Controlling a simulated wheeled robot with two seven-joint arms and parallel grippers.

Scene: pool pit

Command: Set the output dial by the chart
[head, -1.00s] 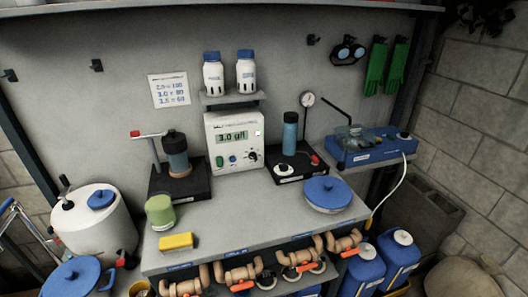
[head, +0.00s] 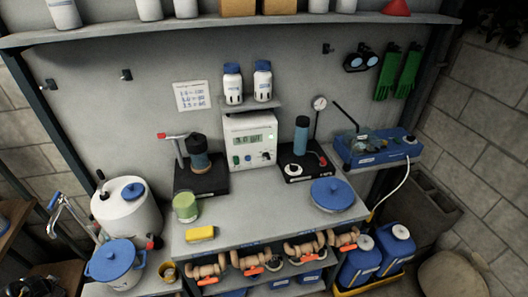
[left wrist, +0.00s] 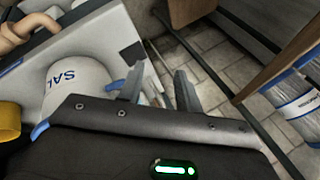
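In the head view a white control box (head: 250,140) stands at the back of the bench against the grey panel. Its green display (head: 251,138) reads about 3.0 g/l. Small knobs sit below the display, the dial (head: 265,155) at the lower right; its setting is too small to read. The paper chart (head: 192,95) hangs on the panel to the left, with several handwritten lines too blurred to read now. My left gripper (left wrist: 160,85) shows in the left wrist view, fingers apart and empty, above the floor beside a white SAL-marked bucket (left wrist: 75,85). My right gripper is not in view.
Two white bottles (head: 232,85) stand on a small shelf above the box. Pump stands (head: 200,175) and (head: 303,160) flank it. A green cup (head: 186,207), yellow sponge (head: 201,233) and blue-lidded dish (head: 331,194) lie in front. The bench middle is clear.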

